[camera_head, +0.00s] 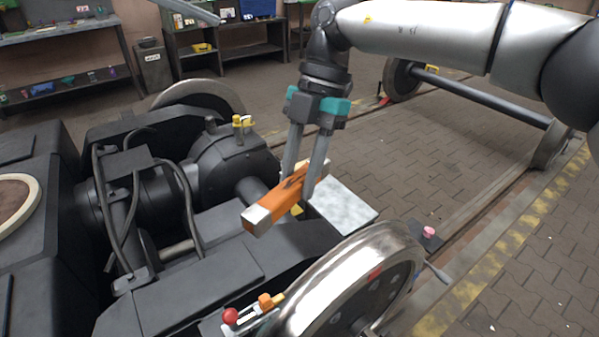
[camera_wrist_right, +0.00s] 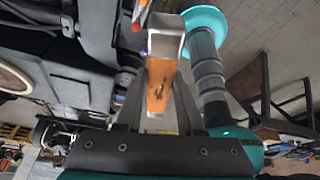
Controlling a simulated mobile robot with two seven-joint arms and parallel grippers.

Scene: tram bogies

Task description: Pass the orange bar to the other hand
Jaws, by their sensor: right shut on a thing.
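The orange bar (camera_head: 268,206) has silver end caps and dark marks on one side. My right gripper (camera_head: 297,188) points down and is shut on the bar towards its far end, with the near end sticking out to the lower left. The bar is held above the dark bogie frame, tilted in the picture. In the right wrist view the orange bar (camera_wrist_right: 160,88) lies between the two fingers, its silver cap pointing away.
A pale flat plate (camera_head: 345,204) lies behind the bar. A motor housing (camera_head: 232,160) with a yellow fitting rises at left. Paved floor is open at right.

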